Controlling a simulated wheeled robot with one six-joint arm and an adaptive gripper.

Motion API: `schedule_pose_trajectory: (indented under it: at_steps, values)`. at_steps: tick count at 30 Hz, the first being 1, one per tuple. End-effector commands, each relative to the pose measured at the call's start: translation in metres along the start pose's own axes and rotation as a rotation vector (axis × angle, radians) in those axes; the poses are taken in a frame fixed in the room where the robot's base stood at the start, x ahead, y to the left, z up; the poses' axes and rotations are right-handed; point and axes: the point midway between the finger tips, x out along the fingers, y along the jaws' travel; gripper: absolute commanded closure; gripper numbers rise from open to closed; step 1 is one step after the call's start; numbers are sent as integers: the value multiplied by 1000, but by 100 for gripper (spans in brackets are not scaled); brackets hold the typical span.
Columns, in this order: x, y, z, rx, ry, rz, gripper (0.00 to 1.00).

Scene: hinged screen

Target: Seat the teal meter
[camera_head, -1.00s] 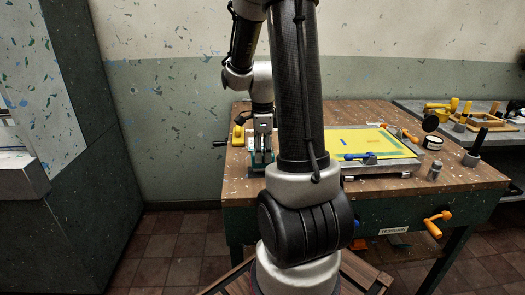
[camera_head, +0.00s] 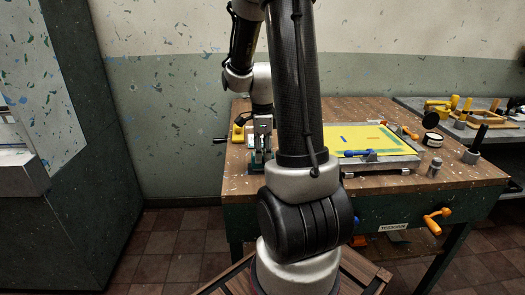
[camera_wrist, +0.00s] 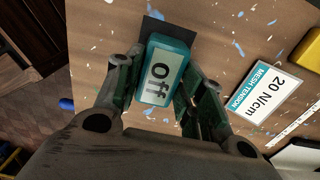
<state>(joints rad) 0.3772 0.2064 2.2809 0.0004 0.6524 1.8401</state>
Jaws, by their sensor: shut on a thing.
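A dark square patch (camera_wrist: 167,32) shows just beyond the meter; I cannot tell whether the meter touches the bench. In the head view my gripper (camera_head: 262,145) is low over the left part of the wooden bench (camera_head: 335,112), and my arm partly hides that area.
A card reading "MESH TENSION 20 N/cm" (camera_wrist: 265,92) lies right of my gripper. The framed yellow screen (camera_head: 375,138) lies on the bench with a blue-handled clamp (camera_head: 355,154) at its front.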

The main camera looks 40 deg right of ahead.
Motion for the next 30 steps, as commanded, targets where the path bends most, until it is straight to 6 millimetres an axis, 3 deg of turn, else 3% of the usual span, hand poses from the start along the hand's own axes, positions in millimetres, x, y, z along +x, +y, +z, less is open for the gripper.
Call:
schedule_pose_trajectory:
  at_steps: [7,8,12,23,30]
  values:
    - [0,0,0,0,0,1,85]
    - [0,0,0,0,0,1,57]
    - [0,0,0,0,0,1,36]
    - [-4,0,0,0,0,-1,36]
    - [-47,-2,0,0,-2,-6,36]
